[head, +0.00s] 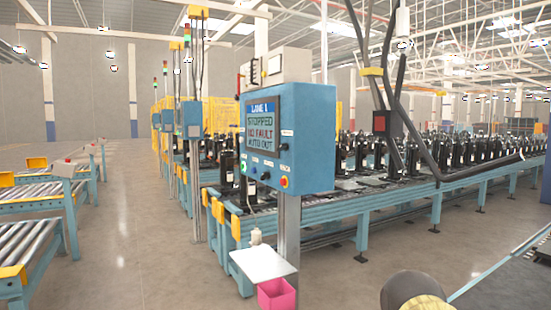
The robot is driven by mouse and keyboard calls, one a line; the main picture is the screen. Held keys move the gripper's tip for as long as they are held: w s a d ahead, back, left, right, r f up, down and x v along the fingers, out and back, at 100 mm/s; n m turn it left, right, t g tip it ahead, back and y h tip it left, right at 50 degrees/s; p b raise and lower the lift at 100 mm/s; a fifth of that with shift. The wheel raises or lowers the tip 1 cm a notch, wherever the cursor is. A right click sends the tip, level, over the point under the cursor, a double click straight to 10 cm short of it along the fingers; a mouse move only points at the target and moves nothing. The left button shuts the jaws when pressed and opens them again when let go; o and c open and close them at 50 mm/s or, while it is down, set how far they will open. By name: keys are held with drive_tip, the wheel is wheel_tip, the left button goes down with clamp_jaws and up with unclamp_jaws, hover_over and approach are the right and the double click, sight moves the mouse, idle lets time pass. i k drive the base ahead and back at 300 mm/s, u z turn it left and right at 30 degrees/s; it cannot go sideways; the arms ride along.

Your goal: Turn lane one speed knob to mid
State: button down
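The lane 1 control box (307,135) is a blue cabinet on a grey post, right of the picture's middle. Its screen (261,122) reads LANE 1, STOPPED, NO FAULT, AUTO OUT. Below the screen is a row of small controls: a green one (243,167) at the left, dark knobs (266,175) in the middle, and a red button on yellow (284,182) at the right. Their labels are too small to read, so I cannot tell which knob is the speed knob or where it points. My gripper is not in view.
A white shelf (262,263) with a small bottle (256,236) and a pink bin (277,295) stand below the box. Conveyors with black compressors (455,150) run behind it. Roller conveyors (40,195) stand left. The floor (145,220) between is clear.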

sight(285, 147)
drive_tip(key=u, duration=0.4)
drive_tip(key=k, duration=0.55)
drive_tip(key=u, duration=1.25)
drive_tip(key=i, duration=1.35)
drive_tip(key=z, duration=0.6)
drive_tip(key=i, duration=0.9)
drive_tip(key=z, duration=1.1)
drive_tip(key=i, duration=0.25)
drive_tip(key=z, duration=0.2)
